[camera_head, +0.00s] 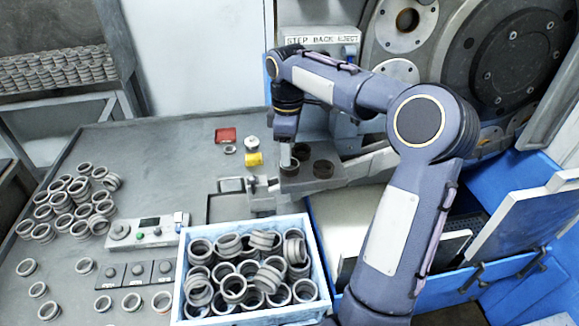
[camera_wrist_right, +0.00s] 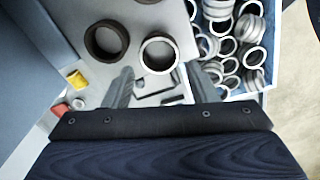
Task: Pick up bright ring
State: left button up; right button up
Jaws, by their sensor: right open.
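The bright ring (camera_wrist_right: 158,53) has a pale rim and stands on a light grey plate in the right wrist view. A dark ring (camera_wrist_right: 106,40) is beside it, and the edge of another dark ring (camera_wrist_right: 150,1) shows at the top. In the head view two dark rings (camera_head: 323,169) (camera_head: 302,152) show on the fixture, while the bright ring is mostly hidden by my gripper. My right gripper (camera_head: 286,160) points down over the fixture. In the wrist view its fingers (camera_wrist_right: 168,76) are open and apart, with the bright ring just beyond them. My left gripper is not in view.
A blue-edged crate (camera_head: 317,262) full of rings stands in front of the fixture. Loose rings (camera_head: 70,200) lie on the grey table (camera_head: 150,160) at left. A control box (camera_head: 143,231), a yellow block (camera_head: 254,159) and a red tray (camera_head: 226,135) are nearby. The grinder (camera_head: 510,65) stands behind.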

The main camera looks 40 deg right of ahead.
notch_tip(320, 180, down, 4)
jog(key=shift+s+d, duration=0.1)
jog(key=shift+d, duration=0.05)
jog(key=c, duration=0.6)
jog(key=shift+c, duration=0.4)
jog(key=shift+r, duration=0.15)
